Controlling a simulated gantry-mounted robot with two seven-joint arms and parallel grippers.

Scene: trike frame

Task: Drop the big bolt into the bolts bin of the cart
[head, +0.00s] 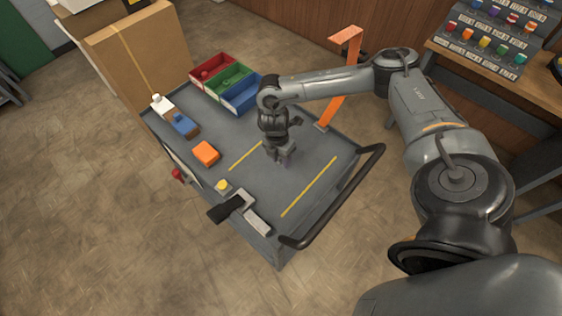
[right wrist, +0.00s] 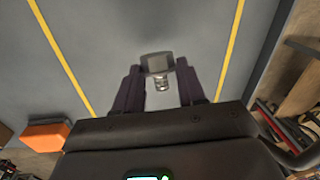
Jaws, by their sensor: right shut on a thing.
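My right gripper (head: 284,158) is over the middle of the grey cart top (head: 230,205), between two yellow lines. In the right wrist view its two dark fingers (right wrist: 160,88) are shut on a small grey metal piece, which looks like the big bolt (right wrist: 158,64). Its lower part is hard to make out. In the head view the bolt is hardly visible against the gripper. Red (head: 212,71), green (head: 229,80) and blue (head: 243,94) bins stand side by side at the cart's far end; I cannot read which one is for bolts. My left gripper is not in view.
An orange block (head: 206,153), a blue-and-brown item (head: 184,124) and a white-topped item (head: 161,104) are along the cart's left side. An orange post (head: 338,88) rises at the right edge. A black handle (head: 345,205) borders the near right. Cardboard boxes (head: 140,60) stand behind.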

